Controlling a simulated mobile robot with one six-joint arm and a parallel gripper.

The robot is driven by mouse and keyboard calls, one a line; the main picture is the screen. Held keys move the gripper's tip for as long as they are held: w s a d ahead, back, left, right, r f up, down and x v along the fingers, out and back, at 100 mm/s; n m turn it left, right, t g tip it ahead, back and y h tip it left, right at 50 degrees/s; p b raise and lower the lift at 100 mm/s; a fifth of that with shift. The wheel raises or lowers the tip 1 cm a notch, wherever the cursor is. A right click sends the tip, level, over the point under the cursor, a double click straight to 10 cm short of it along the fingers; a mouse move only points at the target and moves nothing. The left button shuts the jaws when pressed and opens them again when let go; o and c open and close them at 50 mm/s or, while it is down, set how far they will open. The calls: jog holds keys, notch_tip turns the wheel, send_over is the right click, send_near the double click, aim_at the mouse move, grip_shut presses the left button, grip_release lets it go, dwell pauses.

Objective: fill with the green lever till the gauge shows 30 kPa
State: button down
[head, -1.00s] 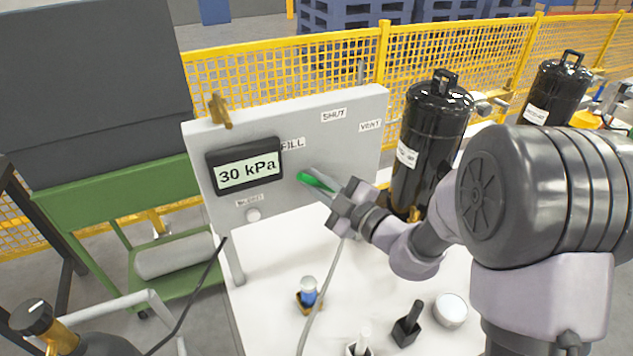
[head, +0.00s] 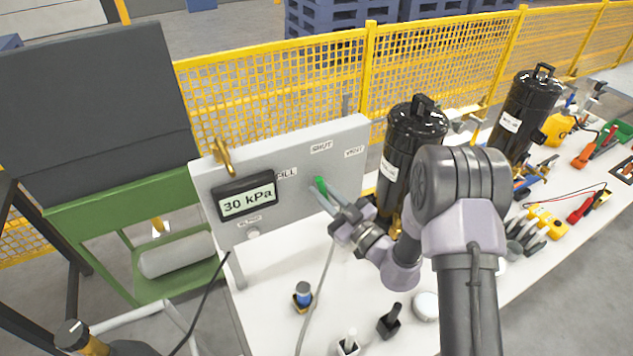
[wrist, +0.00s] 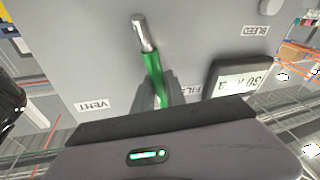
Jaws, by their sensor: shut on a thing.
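The green lever (head: 320,187) is on the grey panel (head: 300,210), below the SHUT label (head: 321,147). It points up towards that label, between the FILL label (head: 287,172) and the VENT label (head: 354,152). The gauge (head: 246,196) reads 30 kPa. My gripper (head: 325,197) is shut on the lever. In the wrist view the lever's green handle (wrist: 153,72) runs from its metal pivot end down between my fingers (wrist: 158,98). The SHUT label is hidden there.
A black compressor (head: 409,140) stands close to the right of the panel, near my arm. A brass hook-like part (head: 224,156) sits on the panel's top left. Small bottles, a black-topped item (head: 390,320) and a hose lie on the white table in front.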

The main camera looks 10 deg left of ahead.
jog(key=shift+w+d+r+m+t+p, duration=0.1)
jog(key=shift+w+d+m+t+p, duration=0.2)
jog(key=shift+m+p, duration=0.45)
jog(key=shift+w+d+r+m+t+p, duration=0.1)
jog(key=shift+w+d+m+t+p, duration=0.2)
jog(key=shift+m+p, duration=0.45)
jog(key=shift+s+d+f, duration=0.1)
jog(key=c, duration=1.4)
grip_release()
jog(key=shift+o, duration=0.2)
jog(key=v, duration=1.7)
jog(key=shift+s+d, duration=0.2)
